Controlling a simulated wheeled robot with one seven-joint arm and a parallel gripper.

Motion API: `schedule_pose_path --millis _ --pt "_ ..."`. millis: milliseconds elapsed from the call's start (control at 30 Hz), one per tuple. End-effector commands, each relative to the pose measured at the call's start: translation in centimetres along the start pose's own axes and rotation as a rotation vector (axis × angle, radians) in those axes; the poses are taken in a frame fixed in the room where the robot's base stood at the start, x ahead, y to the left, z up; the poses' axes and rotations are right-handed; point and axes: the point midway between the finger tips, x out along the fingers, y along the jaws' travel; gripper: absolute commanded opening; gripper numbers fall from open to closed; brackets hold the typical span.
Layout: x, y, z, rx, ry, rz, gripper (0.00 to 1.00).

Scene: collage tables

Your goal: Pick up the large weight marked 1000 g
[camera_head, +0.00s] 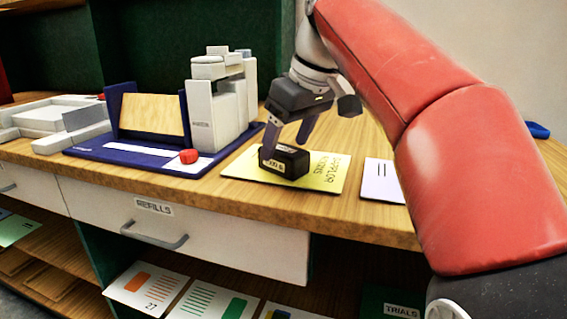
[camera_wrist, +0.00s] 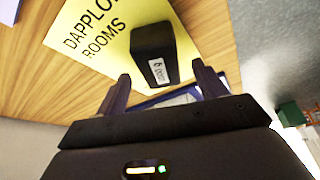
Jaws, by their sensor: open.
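The large weight (camera_head: 285,162) is a black block with a white label on the yellow sheet at the table's front edge. In the wrist view the weight (camera_wrist: 155,52) stands just beyond my fingertips, its label facing my gripper; the label's text is too small to read surely. My gripper (camera_head: 288,136) is over the weight in the head view. In the wrist view my gripper (camera_wrist: 162,84) is open and empty, with one finger to each side of the weight's near end. I cannot tell whether a finger touches it.
The yellow sheet (camera_head: 325,176) lies flat under the weight. A white sheet (camera_head: 382,182) lies to its right. A blue-based apparatus (camera_head: 140,152) with a red knob (camera_head: 189,156) and a white column stands close on the left. A drawer (camera_head: 200,228) is below the table edge.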

Motion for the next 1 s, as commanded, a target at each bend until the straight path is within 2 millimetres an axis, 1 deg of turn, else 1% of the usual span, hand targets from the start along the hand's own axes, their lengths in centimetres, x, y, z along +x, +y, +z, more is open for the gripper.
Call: schedule_pose_path --millis 33,167,267,433,467,900,1000 --pt "1.1 -0.1 0.0 -0.001 -0.003 -0.002 0.71" --pt "2.5 0.0 0.0 0.0 -0.001 0.0 0.71" --pt "2.9 0.0 0.0 0.0 -0.001 0.001 0.71" --pt "2.8 0.0 0.0 0.0 0.0 0.001 0.71" --pt "2.8 0.0 0.0 0.0 0.0 0.001 0.7" --pt "2.8 0.0 0.0 0.0 -0.001 0.001 0.12" --pt "2.8 0.0 0.0 0.0 -0.001 0.001 0.0"
